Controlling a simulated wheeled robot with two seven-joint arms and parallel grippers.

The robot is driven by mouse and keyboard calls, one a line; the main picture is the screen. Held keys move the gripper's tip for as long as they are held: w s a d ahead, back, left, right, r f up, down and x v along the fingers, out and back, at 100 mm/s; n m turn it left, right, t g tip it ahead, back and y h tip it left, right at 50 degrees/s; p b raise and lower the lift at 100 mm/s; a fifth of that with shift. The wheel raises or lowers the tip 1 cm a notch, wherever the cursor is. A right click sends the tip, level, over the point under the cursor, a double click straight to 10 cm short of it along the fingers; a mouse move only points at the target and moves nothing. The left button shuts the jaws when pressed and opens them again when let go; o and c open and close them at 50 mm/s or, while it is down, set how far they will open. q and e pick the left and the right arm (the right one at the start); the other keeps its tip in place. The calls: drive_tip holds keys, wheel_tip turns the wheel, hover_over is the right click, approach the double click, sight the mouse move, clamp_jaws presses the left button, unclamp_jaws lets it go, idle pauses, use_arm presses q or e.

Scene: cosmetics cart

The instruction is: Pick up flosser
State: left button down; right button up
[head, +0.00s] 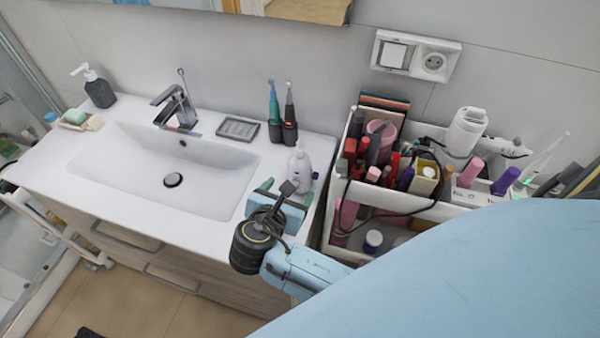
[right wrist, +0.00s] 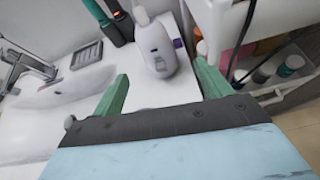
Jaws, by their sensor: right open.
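A white, rounded device with a narrow nozzle top and a purple patch (head: 300,168), which looks like the flosser, stands upright on the right end of the sink counter. It also shows in the right wrist view (right wrist: 155,45), just beyond and between the green fingers. My right gripper (head: 288,190) is over the counter's front right corner, open and empty. Its fingers are widely apart in the right wrist view (right wrist: 161,72), on either side of the device's line and not visibly touching it. My left gripper is not in view.
Two electric toothbrushes (head: 282,125) stand behind the flosser, beside a grey soap dish (head: 238,129). A white cart (head: 425,212) packed with cosmetics and a black cable is close on the right. The sink basin (head: 150,165) is empty on the left.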

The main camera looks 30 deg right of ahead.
sight(296, 170)
drive_tip(key=shift+n+t+h, duration=0.3)
drive_tip(key=shift+n, duration=0.3)
drive_tip(key=x, duration=0.5)
drive_tip(key=w+x, duration=0.1)
drive_tip(key=x, duration=0.2)
drive_tip(key=shift+a+r, duration=0.15)
drive_tip(key=shift+r, duration=0.25)
drive_tip(key=x, duration=0.5)
drive_tip(key=shift+d+r, duration=0.1)
drive_tip(key=shift+d, duration=0.15)
drive_tip(key=c, duration=1.2)
